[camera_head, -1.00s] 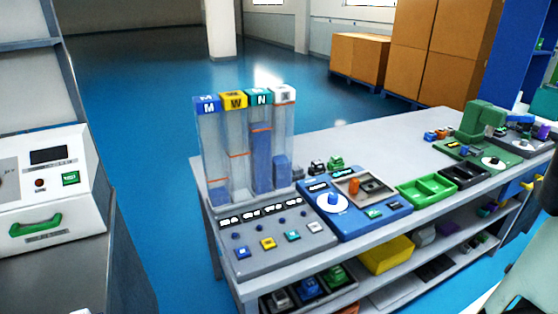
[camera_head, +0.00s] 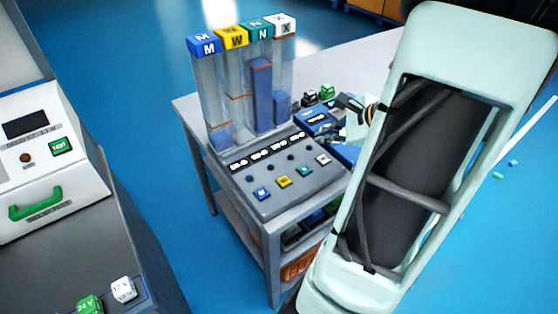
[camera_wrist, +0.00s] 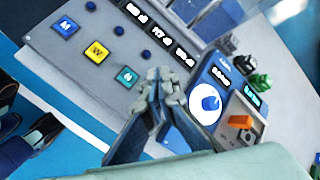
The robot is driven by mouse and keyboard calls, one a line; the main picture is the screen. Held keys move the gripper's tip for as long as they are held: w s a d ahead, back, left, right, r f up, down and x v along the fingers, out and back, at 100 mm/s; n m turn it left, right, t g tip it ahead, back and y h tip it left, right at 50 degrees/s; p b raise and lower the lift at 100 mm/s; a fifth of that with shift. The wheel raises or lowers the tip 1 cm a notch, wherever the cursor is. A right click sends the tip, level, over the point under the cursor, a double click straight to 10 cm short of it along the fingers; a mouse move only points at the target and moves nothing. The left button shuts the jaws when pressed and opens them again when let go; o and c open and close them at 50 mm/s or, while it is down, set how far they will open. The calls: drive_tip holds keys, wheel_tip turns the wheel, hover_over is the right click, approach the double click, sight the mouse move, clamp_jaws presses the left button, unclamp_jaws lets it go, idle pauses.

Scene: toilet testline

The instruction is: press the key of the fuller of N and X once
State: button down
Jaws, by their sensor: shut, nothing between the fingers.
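The grey panel (camera_head: 285,205) carries four clear columns labelled M, W, N and X. The X column (camera_head: 283,108) has a clearly lower fill, so N is fuller. The teal N key (camera_head: 305,170) and white X key (camera_head: 323,159) are at the panel's front; the N key also shows in the wrist view (camera_wrist: 127,77). My gripper (camera_wrist: 160,82) is shut and empty, right of the N key in the wrist view. It hides the X key there. In the head view my gripper (camera_head: 345,103) shows partly, right of the columns.
The blue M key (camera_head: 262,193) and yellow W key (camera_head: 284,181) sit left of N. A blue device with a white dial (camera_wrist: 207,103) and orange part stands beside the panel. A white test box (camera_head: 45,175) stands at the left.

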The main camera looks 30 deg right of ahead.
sight(306, 171)
drive_tip(key=a, duration=0.1)
drive_tip(key=w+a, duration=0.1)
drive_tip(key=a, duration=0.1)
drive_tip(key=shift+w+a+y, duration=0.1)
drive_tip(key=shift+w+y, duration=0.2)
drive_tip(key=shift+f, duration=0.1)
wheel_tip(306, 171, down, 9)
drive_tip(key=b, duration=0.7)
drive_tip(key=shift+r, duration=0.2)
idle(0.9)
drive_tip(key=shift+f+b, duration=0.45)
drive_tip(key=shift+b, duration=0.15)
drive_tip(key=shift+f+b, duration=0.35)
drive_tip(key=shift+b, duration=0.05)
idle(0.3)
drive_tip(key=shift+r, duration=0.15)
idle(0.3)
drive_tip(key=shift+r+p, duration=0.6)
drive_tip(key=shift+r, duration=0.05)
